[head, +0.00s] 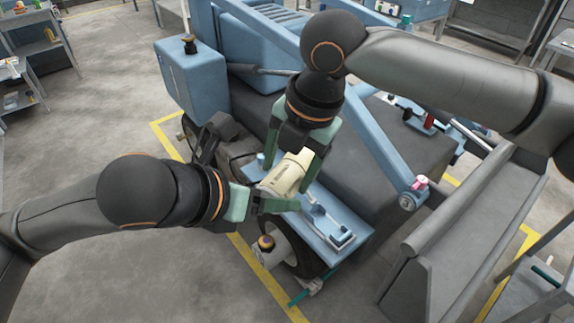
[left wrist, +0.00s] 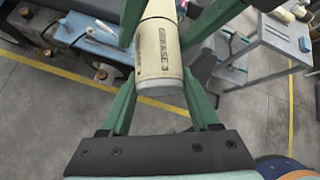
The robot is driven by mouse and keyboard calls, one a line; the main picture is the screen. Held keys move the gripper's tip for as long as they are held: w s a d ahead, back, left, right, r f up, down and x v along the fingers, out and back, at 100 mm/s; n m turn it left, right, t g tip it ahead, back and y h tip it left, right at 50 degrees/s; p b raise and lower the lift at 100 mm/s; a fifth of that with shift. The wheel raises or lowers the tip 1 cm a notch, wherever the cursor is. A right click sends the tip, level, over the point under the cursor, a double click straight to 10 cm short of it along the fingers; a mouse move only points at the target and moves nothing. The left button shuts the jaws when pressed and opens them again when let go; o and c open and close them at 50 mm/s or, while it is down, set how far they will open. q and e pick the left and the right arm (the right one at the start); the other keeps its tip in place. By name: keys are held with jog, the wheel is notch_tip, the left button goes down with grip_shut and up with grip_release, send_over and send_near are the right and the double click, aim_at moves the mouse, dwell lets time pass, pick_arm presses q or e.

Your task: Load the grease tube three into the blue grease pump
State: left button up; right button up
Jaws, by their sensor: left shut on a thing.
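A cream grease tube (head: 290,172), labelled "GREASE 3" in the left wrist view (left wrist: 158,65), is held tilted in the air above the blue machine's side shelf (head: 358,240). My left gripper (head: 258,203) is shut on the tube, one green finger on each side. My right gripper (head: 294,160) comes down from above, its fingers apart on either side of the tube's upper part; contact is hard to judge. A small blue fitting with a pale lever (head: 320,213), perhaps the blue grease pump, lies on the shelf, partly hidden by the tube and grippers.
A wheel with a dark-capped pale hub (head: 268,243) is below the shelf. A grey trough-like panel (head: 465,210) and a pink-topped fitting (head: 421,183) are at the right. A blue tank (head: 190,80) stands behind. The floor at the lower left is clear.

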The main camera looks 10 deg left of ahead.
pick_arm(q)
jog(key=shift+s+d, duration=0.3)
pick_arm(e)
jog(key=shift+s+a+r, duration=0.1)
jog(key=shift+a+r, duration=0.1)
jog(key=shift+a, duration=0.1)
jog(key=c, duration=0.7)
pick_arm(q)
jog(key=o, duration=1.2)
pick_arm(e)
grip_shut()
pick_arm(q)
jog(key=o, duration=0.3)
jog(key=shift+w+a, duration=0.1)
jog(key=shift+a, duration=0.05)
pick_arm(e)
jog(key=shift+d, duration=0.1)
pick_arm(q)
jog(key=shift+f, duration=0.15)
